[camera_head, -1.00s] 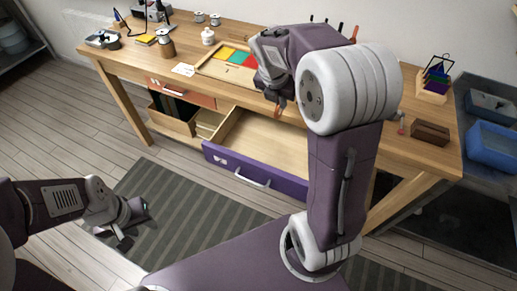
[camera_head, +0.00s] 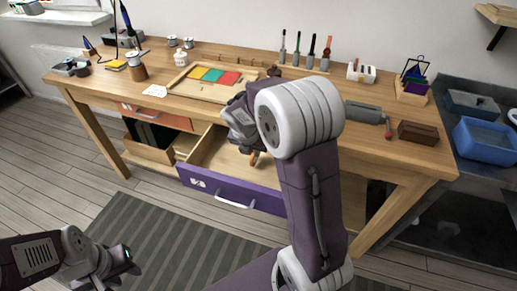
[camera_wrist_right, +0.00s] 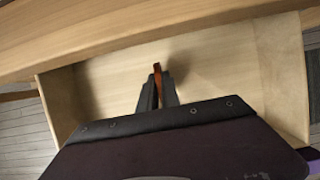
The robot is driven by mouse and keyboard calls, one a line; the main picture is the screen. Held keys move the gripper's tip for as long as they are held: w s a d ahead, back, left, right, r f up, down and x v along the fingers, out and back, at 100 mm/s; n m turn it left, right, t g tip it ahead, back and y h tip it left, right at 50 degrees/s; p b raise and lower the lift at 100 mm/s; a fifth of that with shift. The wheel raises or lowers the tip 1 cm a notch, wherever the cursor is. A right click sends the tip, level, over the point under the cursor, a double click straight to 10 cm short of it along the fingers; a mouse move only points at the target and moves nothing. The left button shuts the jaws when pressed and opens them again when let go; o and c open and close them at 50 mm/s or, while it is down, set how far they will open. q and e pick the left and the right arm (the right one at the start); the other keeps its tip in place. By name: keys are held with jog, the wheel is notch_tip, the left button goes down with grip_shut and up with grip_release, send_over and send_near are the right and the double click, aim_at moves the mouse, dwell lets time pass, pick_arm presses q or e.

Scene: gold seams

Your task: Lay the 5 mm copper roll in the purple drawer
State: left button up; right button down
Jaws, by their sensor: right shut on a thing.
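The purple drawer (camera_head: 198,182) is pulled out under the workbench, its pale wooden inside showing. My right gripper (camera_head: 253,153) is over this open drawer and points down. It is shut on a thin copper-coloured piece, the copper roll (camera_wrist_right: 157,72), whose end sticks out beyond the fingertips. In the right wrist view the drawer's bare floor (camera_wrist_right: 110,85) lies behind the roll, with a shadow beside it. I cannot tell how high the roll is above the floor. My left gripper (camera_head: 122,268) is low at the left over the striped mat, open and empty.
The workbench top (camera_head: 375,148) overhangs the drawer at the back. An orange-fronted drawer (camera_head: 150,117) and an open compartment lie to the left. A tray with coloured squares (camera_head: 208,75) stands on the bench. A brown block (camera_head: 418,132) and blue bin (camera_head: 485,138) are at right.

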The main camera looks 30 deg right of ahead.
jog(key=w+d, duration=0.2)
jog(key=d, duration=0.1)
jog(key=shift+w+d, duration=0.15)
jog(key=shift+w, duration=0.2)
jog(key=shift+f+b, duration=0.7)
jog(key=shift+b, duration=0.1)
jog(key=shift+r, duration=0.15)
jog(key=shift+s, duration=0.1)
jog(key=c, duration=1.6)
grip_release()
